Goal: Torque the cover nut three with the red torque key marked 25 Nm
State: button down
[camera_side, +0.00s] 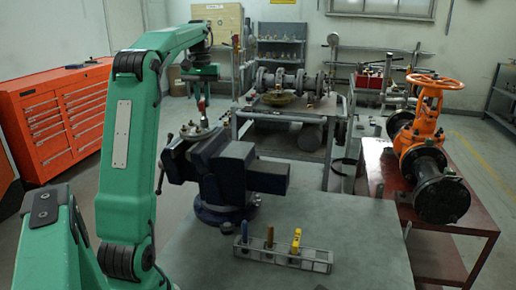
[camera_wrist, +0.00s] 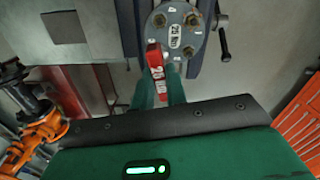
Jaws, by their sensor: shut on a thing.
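The red torque key (camera_wrist: 157,70) is between the two green fingers of my gripper (camera_wrist: 160,88) in the wrist view. Its upper end overlaps the lower left rim of the round grey cover (camera_wrist: 172,10). Three nuts show on the cover: upper left (camera_wrist: 160,19), upper right (camera_wrist: 193,19) and lower right (camera_wrist: 188,52). Small white labels sit beside them, too small to read. In the side view the red key (camera_side: 202,106) points down from my gripper (camera_side: 203,95) above the cover (camera_side: 200,131). I cannot tell if it touches a nut.
A dark blue vise (camera_side: 237,172) stands under and beside the cover on the grey bench (camera_side: 330,235). A wire rack (camera_side: 315,260) at the front holds tools with blue, brown and yellow handles. An orange valve (camera_side: 425,130) stands on a red table at right.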

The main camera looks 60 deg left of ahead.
jog(key=shift+m, duration=0.3)
jog(key=shift+m, duration=1.7)
jog(key=shift+m, duration=0.7)
jog(key=shift+n, duration=0.4)
jog(key=shift+r, duration=0.15)
jog(key=shift+r, duration=0.35)
jog(key=shift+r, duration=1.75)
